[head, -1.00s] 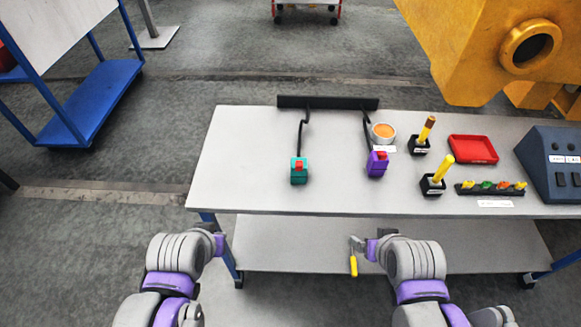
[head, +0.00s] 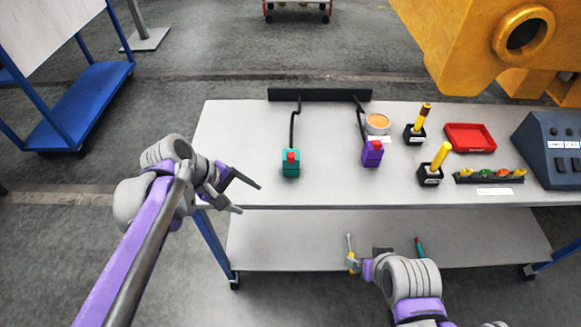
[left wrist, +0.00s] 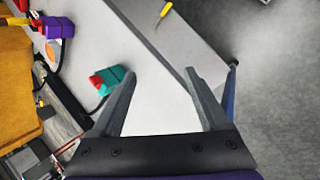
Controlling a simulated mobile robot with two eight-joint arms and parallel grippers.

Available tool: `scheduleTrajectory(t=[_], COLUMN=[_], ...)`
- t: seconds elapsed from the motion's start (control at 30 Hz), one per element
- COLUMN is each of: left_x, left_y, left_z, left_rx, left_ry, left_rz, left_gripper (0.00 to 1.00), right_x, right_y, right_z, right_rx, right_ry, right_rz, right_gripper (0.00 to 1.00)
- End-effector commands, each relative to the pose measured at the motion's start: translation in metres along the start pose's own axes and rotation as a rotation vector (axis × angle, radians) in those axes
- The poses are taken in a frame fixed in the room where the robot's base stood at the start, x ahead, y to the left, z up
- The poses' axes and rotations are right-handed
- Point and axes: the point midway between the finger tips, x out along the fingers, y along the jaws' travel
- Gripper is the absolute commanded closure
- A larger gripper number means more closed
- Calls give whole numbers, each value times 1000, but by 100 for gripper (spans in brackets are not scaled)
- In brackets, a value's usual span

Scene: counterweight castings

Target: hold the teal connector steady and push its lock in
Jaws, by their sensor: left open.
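The teal connector (head: 290,168) stands on the left part of the table top with its red lock (head: 291,156) sticking up from it. A black cable runs from it to the dark bar behind. My left gripper (head: 249,198) is open and empty at the table's front left edge, left of and nearer than the connector. In the left wrist view the connector (left wrist: 115,75) and its red lock (left wrist: 97,81) lie beyond the left finger, outside the jaws. My right gripper (head: 366,268) is low by the table's front; its fingers are not clear.
A purple connector (head: 372,157) with a red lock stands to the right. Yellow-handled pieces in black holders, a red tray (head: 469,137) and a blue console (head: 553,150) are further right. A yellow-handled tool (head: 350,261) is near my right wrist. The table front between the connectors is clear.

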Motion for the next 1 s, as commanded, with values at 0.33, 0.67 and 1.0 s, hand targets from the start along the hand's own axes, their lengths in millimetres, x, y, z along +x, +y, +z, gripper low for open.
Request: scheduleTrajectory(t=[0.33, 0.67, 1.0], left_x=[52, 87, 98], left_y=[56, 80, 82], left_z=[-58, -116, -134], left_rx=[-487, -814, -908], left_ry=[-363, -704, -836], left_rz=[112, 145, 139], left_gripper=[22, 22, 22], right_x=[31, 51, 57], right_y=[0, 0, 0], right_z=[33, 52, 57], right_rx=[0, 0, 0], right_ry=[-28, -41, -44], right_rz=[0, 0, 0], right_gripper=[8, 8, 8])
